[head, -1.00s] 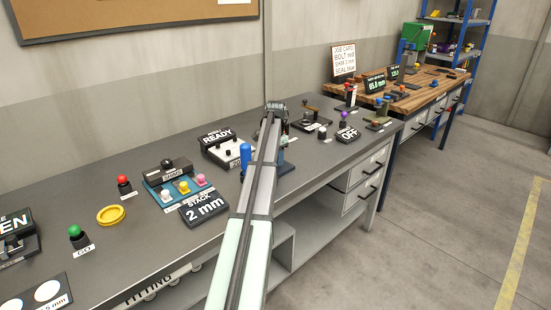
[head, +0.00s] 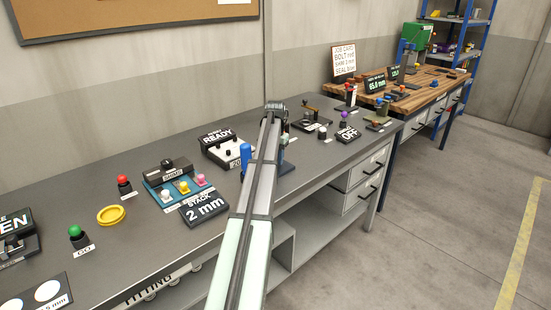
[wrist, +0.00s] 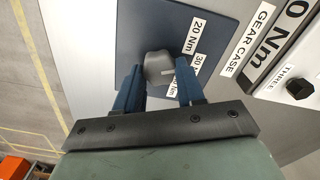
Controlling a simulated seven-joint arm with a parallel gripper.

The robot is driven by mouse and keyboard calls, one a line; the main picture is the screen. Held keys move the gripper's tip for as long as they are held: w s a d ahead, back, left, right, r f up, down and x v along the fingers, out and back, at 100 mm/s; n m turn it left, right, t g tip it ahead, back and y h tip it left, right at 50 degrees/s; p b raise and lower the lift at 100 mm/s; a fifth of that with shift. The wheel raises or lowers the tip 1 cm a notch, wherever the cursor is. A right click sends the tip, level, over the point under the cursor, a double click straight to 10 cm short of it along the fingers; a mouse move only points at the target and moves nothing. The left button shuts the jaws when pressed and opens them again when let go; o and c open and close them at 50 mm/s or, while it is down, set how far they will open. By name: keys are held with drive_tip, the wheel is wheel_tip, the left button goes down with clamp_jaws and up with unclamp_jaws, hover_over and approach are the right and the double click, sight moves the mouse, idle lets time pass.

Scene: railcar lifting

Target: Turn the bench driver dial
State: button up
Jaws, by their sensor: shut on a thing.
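In the wrist view, the bench driver dial is a grey knob (wrist: 157,69) on a dark blue plate (wrist: 135,35). White labels around it include one reading 20 Nm (wrist: 193,37); others are partly covered. My gripper (wrist: 160,74) has its two blue fingers on either side of the knob and is shut on it.
A GEAR CASE label (wrist: 262,30) and a black THREE knob (wrist: 299,88) are to the right in the wrist view.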

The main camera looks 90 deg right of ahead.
drive_tip(key=n, duration=0.5)
drive_tip(key=shift+w, duration=0.1)
idle(0.5)
drive_tip(key=o, duration=1)
drive_tip(key=shift+o, duration=0.2)
drive_tip(key=shift+r, duration=0.1)
wheel_tip(320, 180, up, 14)
idle(0.4)
